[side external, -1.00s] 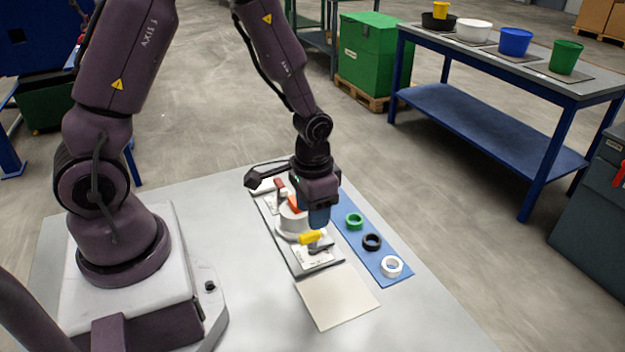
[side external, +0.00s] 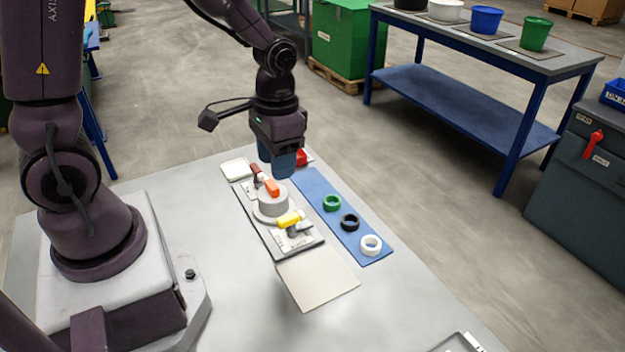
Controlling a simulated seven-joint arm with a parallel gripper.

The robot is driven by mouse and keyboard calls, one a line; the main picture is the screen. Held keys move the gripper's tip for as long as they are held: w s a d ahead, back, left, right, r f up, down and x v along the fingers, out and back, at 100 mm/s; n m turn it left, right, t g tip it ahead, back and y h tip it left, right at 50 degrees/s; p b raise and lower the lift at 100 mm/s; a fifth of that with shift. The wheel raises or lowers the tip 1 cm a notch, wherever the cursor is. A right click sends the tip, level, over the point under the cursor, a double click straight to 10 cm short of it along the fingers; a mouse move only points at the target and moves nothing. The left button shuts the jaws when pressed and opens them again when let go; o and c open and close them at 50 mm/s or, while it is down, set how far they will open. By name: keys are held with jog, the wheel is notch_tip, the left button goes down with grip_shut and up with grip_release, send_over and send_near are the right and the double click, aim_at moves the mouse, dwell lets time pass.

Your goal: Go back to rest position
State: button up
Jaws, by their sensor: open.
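My gripper (side external: 283,172), with blue fingers, hangs above the far side of the filter press. It is empty and apart from the parts below. The press is a dark-edged plate (side external: 312,241) carrying a round grey body (side external: 272,207), an orange-red handle (side external: 271,187) on top and a yellow handle (side external: 289,219) nearer the camera. A blue mat (side external: 312,185) to its right holds a green ring (side external: 331,203), a black ring (side external: 350,222) and a white ring (side external: 371,245). A red thing (side external: 302,157) is partly hidden behind the fingers.
A beige sheet (side external: 318,279) lies in front of the press, and a small white tray (side external: 236,168) behind it. The grey table (side external: 400,310) is otherwise mostly clear. A blue workbench (side external: 470,105) with pots and a dark cabinet (side external: 585,180) stand beyond, to the right.

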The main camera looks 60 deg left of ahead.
jog(key=s+d+r+t, duration=0.1)
jog(key=s+r+t, duration=0.2)
jog(key=r, duration=0.5)
jog(key=s+d+r+t, duration=0.1)
jog(key=s+r+t, duration=0.2)
jog(key=s+r, duration=0.2)
notch_tip(320, 180, up, 4)
jog(key=shift+s+d+f, duration=0.2)
jog(key=shift+s+f, duration=0.05)
jog(key=shift+s, duration=0.15)
